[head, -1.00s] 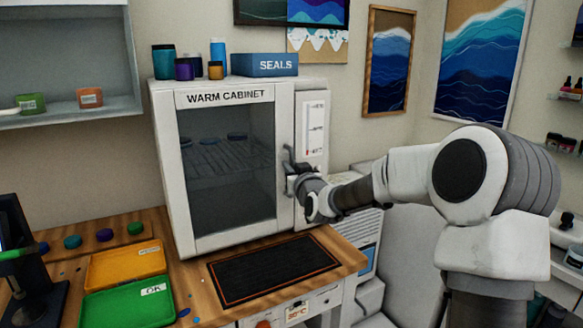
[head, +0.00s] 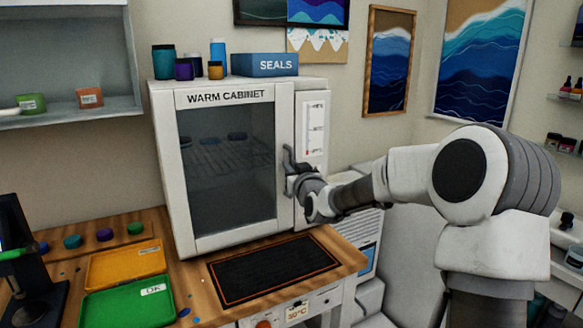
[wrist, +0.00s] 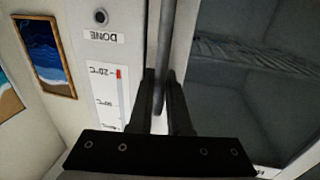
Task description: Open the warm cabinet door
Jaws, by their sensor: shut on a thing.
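The warm cabinet (head: 232,230) stands on the wooden bench, its glass door (head: 232,165) closed against the frame. The door handle (head: 287,160) is a grey vertical bar on the door's right edge. My gripper (head: 292,175) is at the handle, coming from the right, and partly hides its lower part. In the wrist view the two dark fingers of my gripper (wrist: 160,88) are on either side of the handle bar (wrist: 165,60), shut on it. Dark shelves show behind the glass.
A black mat (head: 272,268) lies on the bench before the cabinet. An orange tray (head: 125,264) and a green tray (head: 130,305) lie at the left. A blue SEALS box (head: 264,65) and several jars stand on top of the cabinet.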

